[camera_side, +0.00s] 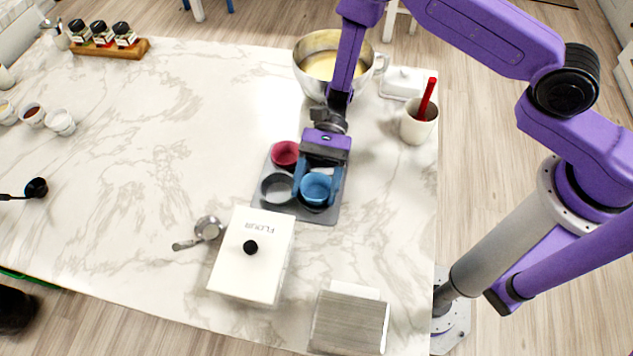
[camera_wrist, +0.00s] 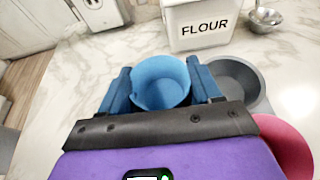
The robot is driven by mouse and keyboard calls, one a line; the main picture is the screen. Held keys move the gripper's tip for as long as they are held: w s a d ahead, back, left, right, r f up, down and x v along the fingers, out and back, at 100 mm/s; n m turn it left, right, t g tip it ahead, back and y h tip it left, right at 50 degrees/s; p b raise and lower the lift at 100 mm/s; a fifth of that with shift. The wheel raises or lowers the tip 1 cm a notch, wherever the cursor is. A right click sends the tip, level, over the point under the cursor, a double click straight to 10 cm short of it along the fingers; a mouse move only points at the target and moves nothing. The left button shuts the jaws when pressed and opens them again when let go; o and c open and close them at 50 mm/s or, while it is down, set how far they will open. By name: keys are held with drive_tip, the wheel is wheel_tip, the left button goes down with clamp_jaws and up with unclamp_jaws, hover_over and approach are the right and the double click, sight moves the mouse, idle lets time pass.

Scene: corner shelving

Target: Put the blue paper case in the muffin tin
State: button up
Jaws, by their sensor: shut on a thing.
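The blue paper case (camera_side: 316,188) is between the fingers of my gripper (camera_side: 319,182), which is shut on it. In the wrist view, the blue case (camera_wrist: 160,82) sits upright between the two blue fingers (camera_wrist: 160,88). It is over or in the near right cup of the grey muffin tin (camera_side: 322,219); I cannot tell how deep it sits. A red paper case (camera_side: 285,154) is in the far left cup and also shows in the wrist view (camera_wrist: 286,146). The near left cup (camera_side: 277,188) is empty. My gripper hides the far right cup.
A white flour box (camera_side: 250,258) stands just in front of the tin, with a metal scoop (camera_side: 207,229) to its left. A mixing bowl (camera_side: 318,66) is behind, and a cup with a red handle (camera_side: 418,125) is at right.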

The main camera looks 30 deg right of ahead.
drive_tip(key=o, duration=1)
drive_tip(key=shift+s+a+f, duration=0.1)
drive_tip(key=shift+s+f, duration=0.1)
drive_tip(key=shift+f, duration=0.4)
drive_tip(key=shift+o, duration=0.3)
drive_tip(key=shift+r, duration=0.3)
wheel_tip(320, 180, up, 4)
drive_tip(key=shift+w+f, duration=0.1)
drive_tip(key=s+d+r, duration=0.4)
drive_tip(key=d+r, duration=0.1)
drive_tip(key=s+d+r, duration=0.4)
drive_tip(key=s+d, duration=0.1)
drive_tip(key=shift+s+d+r, duration=0.1)
drive_tip(key=shift+s+r, duration=0.1)
drive_tip(key=shift+r, duration=0.2)
